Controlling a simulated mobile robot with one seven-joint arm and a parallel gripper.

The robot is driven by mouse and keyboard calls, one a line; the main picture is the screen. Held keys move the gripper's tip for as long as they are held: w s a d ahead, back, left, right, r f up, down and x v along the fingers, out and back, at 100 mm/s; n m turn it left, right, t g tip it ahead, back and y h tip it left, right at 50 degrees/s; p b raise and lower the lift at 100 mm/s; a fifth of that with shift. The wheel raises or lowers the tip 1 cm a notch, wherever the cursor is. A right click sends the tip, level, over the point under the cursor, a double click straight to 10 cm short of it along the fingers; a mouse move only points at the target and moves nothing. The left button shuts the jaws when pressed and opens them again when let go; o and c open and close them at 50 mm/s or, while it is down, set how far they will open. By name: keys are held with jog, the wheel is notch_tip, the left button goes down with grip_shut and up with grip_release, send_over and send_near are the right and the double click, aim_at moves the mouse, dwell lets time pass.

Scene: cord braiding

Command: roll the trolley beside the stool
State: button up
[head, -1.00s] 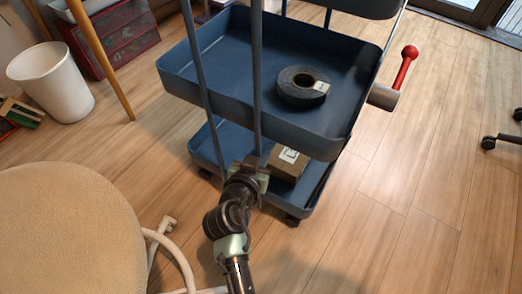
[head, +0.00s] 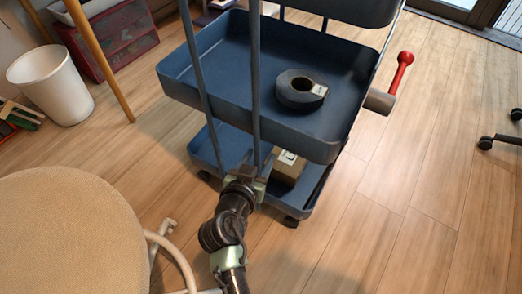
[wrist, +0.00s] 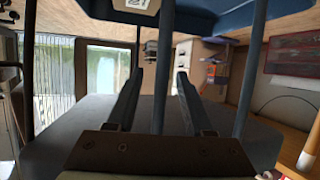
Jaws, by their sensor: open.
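The blue trolley (head: 225,98) stands upright on the floor in the middle of the head view, with stacked trays and thin upright posts. The stool (head: 68,235) has a round beige seat and pale legs at the lower left, apart from the trolley. My gripper (head: 248,176) is at the trolley's near post (head: 256,75), just below the middle tray. In the wrist view my open gripper (wrist: 157,72) has a trolley post (wrist: 163,60) between its two fingers, with gaps showing. Part of the lower tray is hidden behind my gripper.
A roll of dark tape (head: 301,90) lies on the middle tray and a cardboard box (head: 288,165) on the lower one. A red-knobbed lever (head: 401,72) sticks out at the right. A white bin (head: 50,82) stands far left.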

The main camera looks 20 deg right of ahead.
jog(key=p+v, duration=0.4)
jog(key=v, duration=0.7)
jog(key=shift+f, duration=0.1)
jog(key=s+a, duration=0.3)
jog(key=s, duration=0.3)
jog(key=shift+a+b, duration=0.2)
jog(key=shift+b, duration=0.2)
jog(key=shift+s, duration=0.1)
